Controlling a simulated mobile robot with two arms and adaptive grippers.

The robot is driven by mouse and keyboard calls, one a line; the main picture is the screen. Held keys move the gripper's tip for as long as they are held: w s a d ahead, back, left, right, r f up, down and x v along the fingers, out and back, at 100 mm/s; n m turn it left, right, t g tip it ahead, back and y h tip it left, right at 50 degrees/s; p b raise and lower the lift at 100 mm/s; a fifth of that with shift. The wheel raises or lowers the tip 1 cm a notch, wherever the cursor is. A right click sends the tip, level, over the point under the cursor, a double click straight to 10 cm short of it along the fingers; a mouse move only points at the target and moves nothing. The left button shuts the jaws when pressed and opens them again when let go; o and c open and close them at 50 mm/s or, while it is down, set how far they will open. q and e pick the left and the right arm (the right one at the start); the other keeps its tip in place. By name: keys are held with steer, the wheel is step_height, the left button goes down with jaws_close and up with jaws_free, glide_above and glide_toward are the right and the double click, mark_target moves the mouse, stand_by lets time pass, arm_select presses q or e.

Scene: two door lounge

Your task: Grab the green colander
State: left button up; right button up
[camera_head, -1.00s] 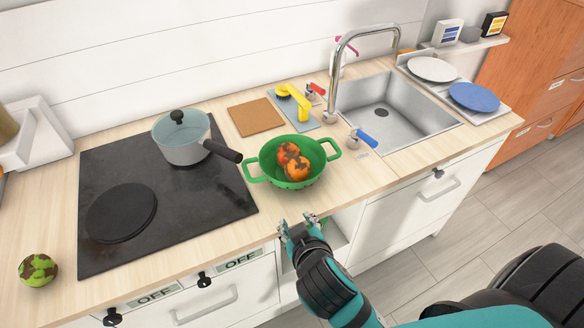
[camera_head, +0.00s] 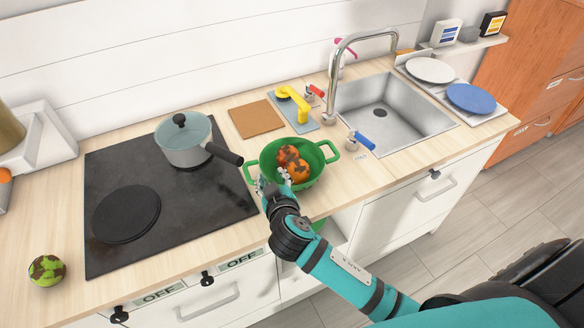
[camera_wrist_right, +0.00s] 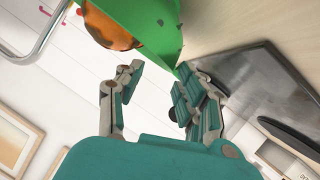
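The green colander (camera_head: 318,157) stands upright on the wooden counter between the stove and the sink, with orange-and-dark mottled round items (camera_head: 291,162) inside. It has a loop handle on each side. My right gripper (camera_head: 273,183) is at the colander's near left rim in the head view. In the right wrist view the gripper (camera_wrist_right: 155,88) has its fingers apart, with the colander's rim (camera_wrist_right: 150,25) just beyond the fingertips. I see nothing between the fingers; whether a fingertip touches the rim is unclear. My left gripper is not in view.
A grey pot (camera_head: 184,146) on the black stovetop (camera_head: 190,215) points its dark handle toward the colander. Behind are a brown board (camera_head: 256,119) and a yellow-handled tool (camera_head: 294,102). The sink (camera_head: 395,115) lies right. A green mottled ball (camera_head: 46,270) sits front left.

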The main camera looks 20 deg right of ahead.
mark_target(268, 175)
steer(key=x, duration=0.1)
steer(key=p+x, duration=0.1)
steer(key=x, duration=0.2)
steer(key=shift+w+a+f+p, duration=0.2)
steer(key=shift+w+a+p, duration=0.1)
steer(key=shift+p, duration=0.1)
steer(key=shift+w+f, duration=0.2)
steer(key=shift+w, duration=0.1)
steer(key=shift+s, duration=0.1)
jaws_close()
steer(key=shift+r, duration=0.15)
